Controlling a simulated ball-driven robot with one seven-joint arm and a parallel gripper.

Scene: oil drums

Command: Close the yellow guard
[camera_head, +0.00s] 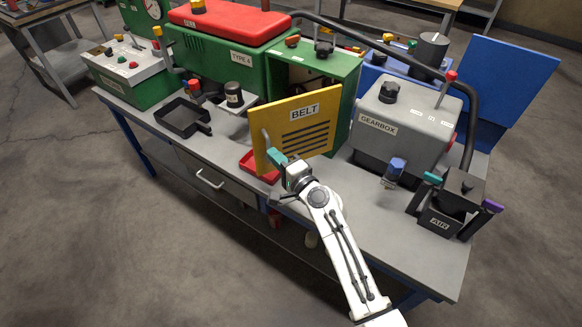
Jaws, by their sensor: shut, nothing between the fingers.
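The yellow guard (306,127), labelled BELT and slotted, stands open in front of the green housing (332,72). It is hinged at its right side, and its left edge stands out toward the front of the bench. A pale bar handle (266,139) sits near that left edge. The housing's dark opening shows above the guard. My gripper (274,156) is at the guard's lower left edge, just below the handle. Its teal fingertips are shut and hold nothing. I cannot tell whether they touch the guard.
The grey gearbox (399,127) stands to the right of the guard. A red tray (250,165) lies below the guard's left edge. A black tray (182,118) is further left. The black AIR unit (447,203) is at the bench's right end. The bench (400,236) is bare along its front right.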

